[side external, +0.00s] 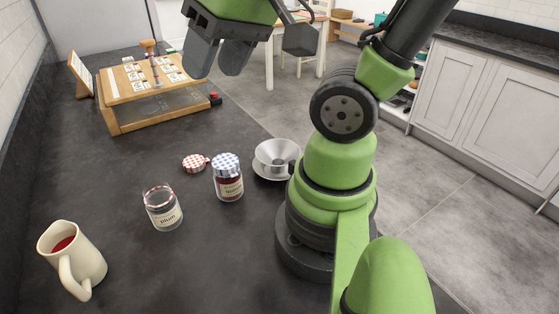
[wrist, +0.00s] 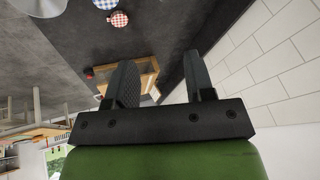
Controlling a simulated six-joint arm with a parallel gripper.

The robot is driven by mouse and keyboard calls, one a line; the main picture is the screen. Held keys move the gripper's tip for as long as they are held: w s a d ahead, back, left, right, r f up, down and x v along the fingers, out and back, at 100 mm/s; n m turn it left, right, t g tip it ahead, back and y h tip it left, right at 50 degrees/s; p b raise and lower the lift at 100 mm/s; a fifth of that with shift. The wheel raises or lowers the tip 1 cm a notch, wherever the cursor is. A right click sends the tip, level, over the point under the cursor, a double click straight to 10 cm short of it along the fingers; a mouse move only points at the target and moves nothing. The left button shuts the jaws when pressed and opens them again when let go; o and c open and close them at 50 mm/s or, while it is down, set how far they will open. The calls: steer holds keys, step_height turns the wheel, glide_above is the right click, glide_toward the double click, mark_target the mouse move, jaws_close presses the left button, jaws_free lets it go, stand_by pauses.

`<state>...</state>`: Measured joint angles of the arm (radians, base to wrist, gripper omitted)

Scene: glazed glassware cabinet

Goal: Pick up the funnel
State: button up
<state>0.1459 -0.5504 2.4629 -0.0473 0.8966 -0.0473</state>
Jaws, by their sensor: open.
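The funnel (side external: 276,153) is grey-white with a wide mouth facing up and a small handle at its right.
A jar with a blue checked lid (side external: 227,178) stands left of the funnel. A red checked lid (side external: 195,163), an open jar (side external: 162,208) and a cream jug (side external: 78,262) are further left. A wooden glazed case (side external: 160,122) stands at the back.

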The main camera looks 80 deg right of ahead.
steer(key=d+f+m+g, duration=0.3)
steer(key=d+f+g, duration=0.3)
steer(key=d+f, duration=0.35)
steer(key=s+d+f+g+y, duration=0.1)
steer(key=s+f, duration=0.1)
steer(key=f, duration=0.1)
steer(key=s+d+f+g, duration=0.1)
steer(key=s+f, duration=0.1)
steer(key=f, duration=0.2)
steer(key=s+d+f+m+y, duration=0.1)
steer(key=s+d+f, duration=0.1)
steer(key=s+f, duration=0.1)
steer(key=shift+f+g+y, duration=0.25)
steer(key=shift+g+y, duration=0.05)
steer(key=shift+g, duration=0.1)
steer(key=shift+x, duration=2.95)
jaws_close()
